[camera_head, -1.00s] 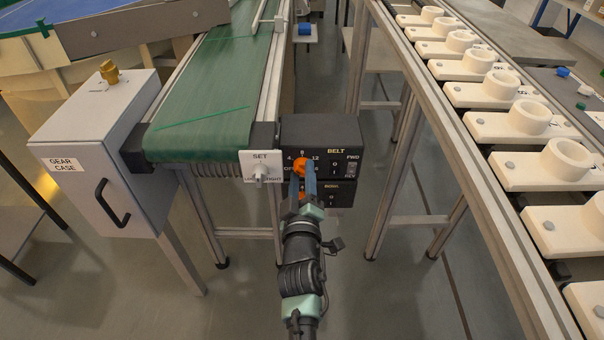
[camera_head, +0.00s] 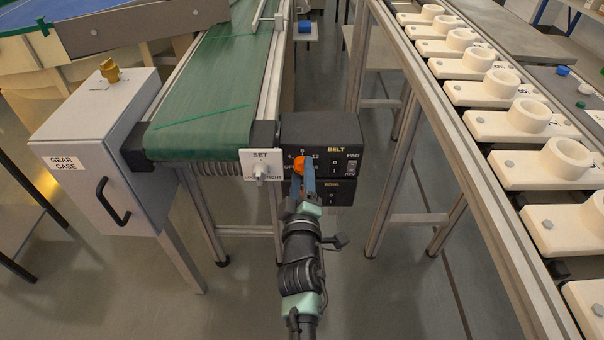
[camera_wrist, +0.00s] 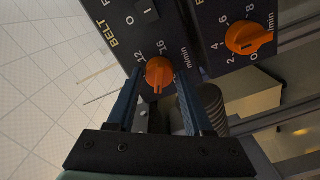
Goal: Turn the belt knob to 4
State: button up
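The belt knob (camera_head: 301,163) is a small orange dial on the black BELT panel (camera_head: 338,139), with numbers around it. It also shows in the wrist view (camera_wrist: 159,74), near the marks 12 and 16. My gripper (camera_head: 302,176) is at the panel front, its blue fingers reaching to the knob. In the wrist view my gripper (camera_wrist: 159,80) has one finger on each side of the knob. The fingers look spread, with narrow gaps at the knob; contact cannot be made out. The knob's exact setting is not readable.
A second orange knob (camera_wrist: 249,38) is close by on the adjoining panel. A white SET plate with a knob (camera_head: 260,169) is just left of my gripper. The green belt (camera_head: 205,110) and grey gear case (camera_head: 95,150) lie left; a frame with white holders (camera_head: 510,130) lies right.

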jog(key=shift+o, duration=1.4)
jog(key=s+p, duration=0.3)
jog(key=s, duration=1)
